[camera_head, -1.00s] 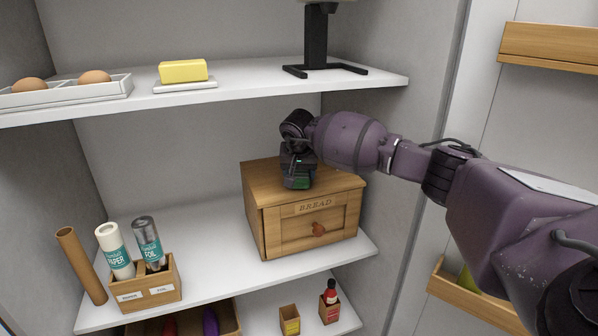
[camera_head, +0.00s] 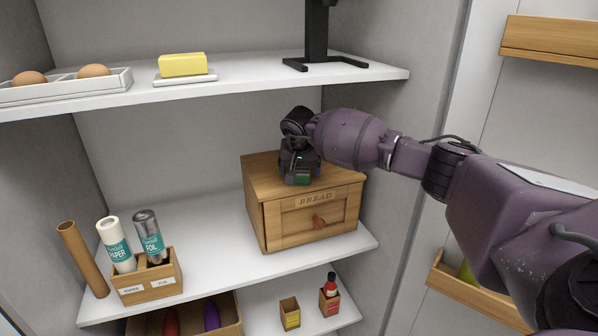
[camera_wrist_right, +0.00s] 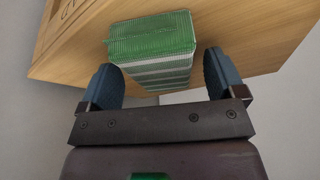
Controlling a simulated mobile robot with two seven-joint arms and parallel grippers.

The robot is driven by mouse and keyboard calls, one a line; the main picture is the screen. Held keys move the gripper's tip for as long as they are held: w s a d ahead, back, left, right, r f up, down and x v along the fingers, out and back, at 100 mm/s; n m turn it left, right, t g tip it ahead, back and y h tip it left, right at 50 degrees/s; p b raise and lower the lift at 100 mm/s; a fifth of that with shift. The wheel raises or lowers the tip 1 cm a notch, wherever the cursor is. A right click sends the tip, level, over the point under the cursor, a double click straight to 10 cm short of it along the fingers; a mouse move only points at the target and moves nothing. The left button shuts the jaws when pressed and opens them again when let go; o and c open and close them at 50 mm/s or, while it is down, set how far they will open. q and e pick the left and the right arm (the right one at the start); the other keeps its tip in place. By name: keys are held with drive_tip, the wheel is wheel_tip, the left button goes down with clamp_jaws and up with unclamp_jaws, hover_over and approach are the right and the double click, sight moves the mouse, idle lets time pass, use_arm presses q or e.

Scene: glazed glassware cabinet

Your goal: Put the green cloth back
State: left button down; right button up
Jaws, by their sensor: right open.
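A folded green cloth (camera_wrist_right: 152,38) with a white-striped side shows in the right wrist view, against the wooden bread box (camera_wrist_right: 240,45). My right gripper (camera_wrist_right: 160,75) is open, its two blue-grey fingers on either side of the cloth's near part, with a gap visible on each side. In the head view the right gripper (camera_head: 299,180) is over the top of the bread box (camera_head: 310,219), which has a BREAD label and a knob on its front. The gripper hides the cloth there; I cannot make it out. My left gripper is not in view.
A holder (camera_head: 147,283) with paper and foil rolls stands left on the same shelf, beside a brown tube (camera_head: 82,258). Above are an egg tray (camera_head: 65,88), butter (camera_head: 183,65) and a black stand (camera_head: 318,40). The shelf between rolls and box is clear.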

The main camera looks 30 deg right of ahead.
sight(300, 169)
drive_tip(key=b+v, duration=0.1)
drive_tip(key=v, duration=0.4)
drive_tip(key=shift+r, duration=0.2)
use_arm(q)
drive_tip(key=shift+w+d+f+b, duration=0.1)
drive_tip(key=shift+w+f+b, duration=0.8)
drive_tip(key=shift+b, duration=0.7)
use_arm(e)
drive_tip(key=s+a, duration=0.7)
drive_tip(key=s, duration=0.2)
drive_tip(key=shift+s, duration=0.4)
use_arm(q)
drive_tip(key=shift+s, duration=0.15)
use_arm(e)
drive_tip(key=shift+f, duration=0.15)
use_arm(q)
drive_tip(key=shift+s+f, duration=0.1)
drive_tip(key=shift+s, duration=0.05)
use_arm(e)
drive_tip(key=shift+s, duration=0.1)
